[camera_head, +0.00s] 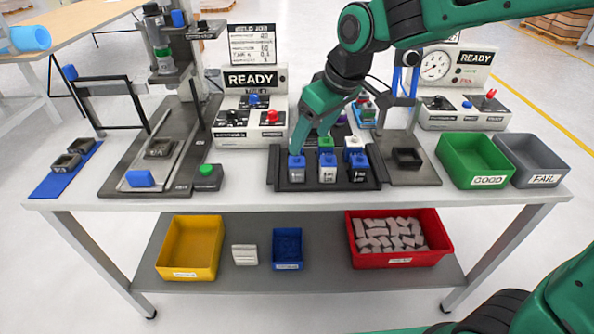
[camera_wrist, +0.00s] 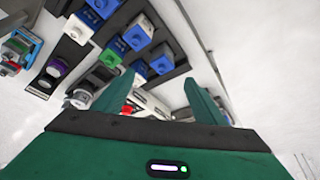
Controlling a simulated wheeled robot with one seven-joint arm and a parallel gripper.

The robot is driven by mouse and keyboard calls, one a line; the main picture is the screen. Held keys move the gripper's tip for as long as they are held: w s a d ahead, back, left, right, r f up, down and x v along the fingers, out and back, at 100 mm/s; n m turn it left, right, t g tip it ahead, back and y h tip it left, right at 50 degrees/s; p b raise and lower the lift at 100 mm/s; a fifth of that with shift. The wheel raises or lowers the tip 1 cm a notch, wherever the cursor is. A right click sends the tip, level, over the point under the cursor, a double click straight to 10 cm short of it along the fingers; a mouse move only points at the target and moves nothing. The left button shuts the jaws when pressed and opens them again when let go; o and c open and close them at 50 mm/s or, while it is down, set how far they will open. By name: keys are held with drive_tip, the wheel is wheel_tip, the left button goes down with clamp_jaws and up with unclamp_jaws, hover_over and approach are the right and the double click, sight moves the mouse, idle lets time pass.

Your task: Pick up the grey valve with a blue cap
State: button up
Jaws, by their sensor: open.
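Several blue-capped valves stand upright in the dark tray (camera_head: 274,178) on the table. In the front row, the left one (camera_head: 297,168) and middle one (camera_head: 327,169) have greyish bodies; the right one (camera_head: 358,169) looks darker. Body shades are hard to tell apart. My gripper (camera_head: 301,145) is over the tray's left side, pointing down, close behind the front-left valve. In the wrist view my gripper (camera_wrist: 160,90) has its two green fingers apart with nothing held between them. Blue-capped valves (camera_wrist: 160,60) show just beyond the fingers. The fingers hide the tray's back-left part.
A green-capped valve (camera_head: 326,143) and a white-capped one (camera_head: 354,143) stand behind in the tray. A control box (camera_head: 252,128) is behind left. A dark fixture (camera_head: 407,158) and green bin (camera_head: 475,160) are to the right.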

sight(297, 159)
drive_tip(key=x, duration=0.5)
drive_tip(key=shift+a+x, duration=0.1)
drive_tip(key=shift+x, duration=1.2)
drive_tip(key=shift+a+x, duration=0.15)
drive_tip(key=shift+x, duration=1.15)
drive_tip(key=shift+r, duration=0.1)
drive_tip(key=shift+c, duration=0.4)
drive_tip(key=c, duration=1.1)
